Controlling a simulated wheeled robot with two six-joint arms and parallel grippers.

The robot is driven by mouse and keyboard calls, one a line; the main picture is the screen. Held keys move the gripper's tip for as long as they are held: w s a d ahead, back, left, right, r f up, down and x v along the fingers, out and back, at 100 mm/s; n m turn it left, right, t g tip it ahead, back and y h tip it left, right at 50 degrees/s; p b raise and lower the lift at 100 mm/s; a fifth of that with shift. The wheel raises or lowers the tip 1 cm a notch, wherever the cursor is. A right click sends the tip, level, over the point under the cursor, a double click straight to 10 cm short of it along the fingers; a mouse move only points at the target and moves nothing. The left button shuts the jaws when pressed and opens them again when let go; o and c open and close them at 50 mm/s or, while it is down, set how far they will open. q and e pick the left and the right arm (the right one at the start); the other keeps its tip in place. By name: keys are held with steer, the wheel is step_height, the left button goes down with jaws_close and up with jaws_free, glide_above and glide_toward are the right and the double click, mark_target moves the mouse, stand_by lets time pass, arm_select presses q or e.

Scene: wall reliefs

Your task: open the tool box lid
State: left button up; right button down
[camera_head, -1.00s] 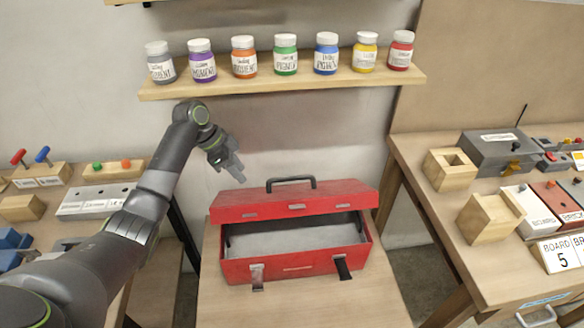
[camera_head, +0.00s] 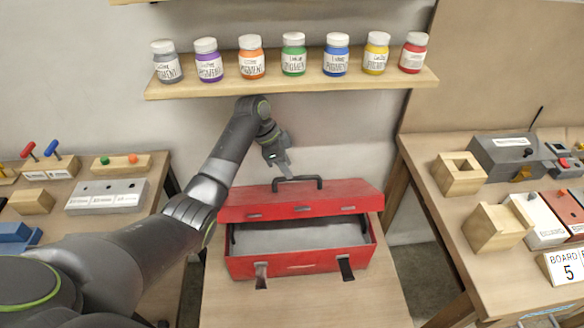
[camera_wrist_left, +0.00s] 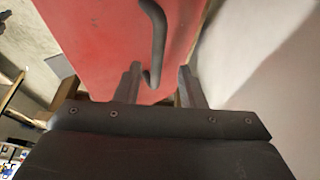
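The red tool box (camera_head: 300,262) sits on a wooden table. Its red lid (camera_head: 330,200) is raised and tilted back, showing the grey interior (camera_head: 300,236). A black handle (camera_head: 318,182) is on the lid. My left gripper (camera_head: 285,172) is open above the left end of the handle. In the left wrist view, the fingers (camera_wrist_left: 160,84) are apart, with the end of the black handle (camera_wrist_left: 156,40) showing between or just beyond them; I cannot tell if they touch it. The red lid (camera_wrist_left: 105,35) fills the upper left there. My right gripper is not in view.
A wooden shelf (camera_head: 300,85) with several pigment jars is on the wall above the box. Side tables with blocks and boards stand at left (camera_head: 160,170) and right (camera_head: 440,215). Two front latches (camera_head: 346,268) hang on the box. The wall is close behind the lid.

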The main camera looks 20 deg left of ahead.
mark_target(298, 192)
arm_select(q)
steer(key=shift+w+d+f+p, duration=0.15)
steer(key=shift+d+f+p, duration=0.15)
steer(key=shift+d+f, duration=0.45)
steer(key=shift+w+f, duration=0.1)
steer(key=shift+f, duration=0.55)
steer(key=shift+d, duration=0.1)
steer(key=shift+c, duration=0.2)
jaws_close()
